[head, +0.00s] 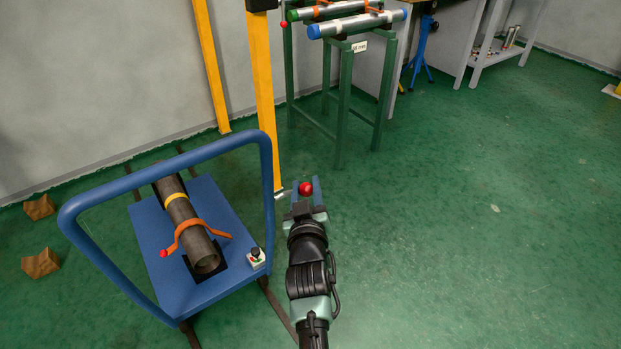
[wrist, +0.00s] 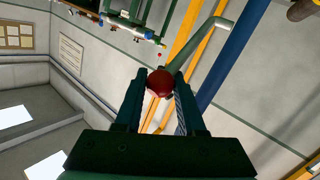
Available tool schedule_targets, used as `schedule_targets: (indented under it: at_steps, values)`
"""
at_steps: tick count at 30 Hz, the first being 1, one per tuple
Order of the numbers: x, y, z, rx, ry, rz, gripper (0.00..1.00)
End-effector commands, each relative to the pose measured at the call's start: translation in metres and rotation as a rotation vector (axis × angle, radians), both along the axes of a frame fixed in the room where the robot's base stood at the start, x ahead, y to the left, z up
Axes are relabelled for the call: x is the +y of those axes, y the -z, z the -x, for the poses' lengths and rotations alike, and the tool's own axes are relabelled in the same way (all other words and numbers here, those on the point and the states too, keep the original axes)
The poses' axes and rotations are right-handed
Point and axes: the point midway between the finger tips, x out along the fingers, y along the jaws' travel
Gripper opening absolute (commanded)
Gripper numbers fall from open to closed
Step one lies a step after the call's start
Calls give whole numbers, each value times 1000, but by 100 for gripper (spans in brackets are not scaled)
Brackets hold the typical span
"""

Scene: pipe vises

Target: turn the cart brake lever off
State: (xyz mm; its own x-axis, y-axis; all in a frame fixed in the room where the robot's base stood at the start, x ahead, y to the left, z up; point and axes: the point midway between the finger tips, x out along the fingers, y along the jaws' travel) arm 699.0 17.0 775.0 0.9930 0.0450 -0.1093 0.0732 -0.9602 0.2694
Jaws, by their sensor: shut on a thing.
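The brake lever's red ball knob (head: 305,188) is just right of the blue cart (head: 222,282), near the foot of a yellow post. My gripper (head: 304,189) is shut on this knob. In the wrist view, the red knob (wrist: 160,83) sits between the two fingertips of my gripper (wrist: 161,80). The pale grey lever rod (wrist: 203,43) runs from the knob up to the right, towards a blue tube of the cart frame (wrist: 232,52). In the head view, the lever rod is mostly hidden by the gripper and cart frame.
A dark pipe (head: 185,220) with an orange strap lies on the cart. A small switch box (head: 256,258) sits at its near right corner. Wooden chocks (head: 40,264) lie at left. A green stand (head: 343,100) holds pipes behind. Floor at right is clear.

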Motion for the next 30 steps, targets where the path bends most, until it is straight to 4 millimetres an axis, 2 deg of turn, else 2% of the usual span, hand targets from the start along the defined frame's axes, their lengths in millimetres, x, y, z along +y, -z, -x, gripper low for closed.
schedule_targets:
  at_steps: [1, 10, 18, 30]
  values:
    - [3, -13, -3, 30, -2, 22, 0]
    - [16, -26, -22, 202, -1, 148, 0]
    - [24, -29, -34, 305, 0, 222, 0]
    - [27, -29, -38, 344, 1, 250, 0]
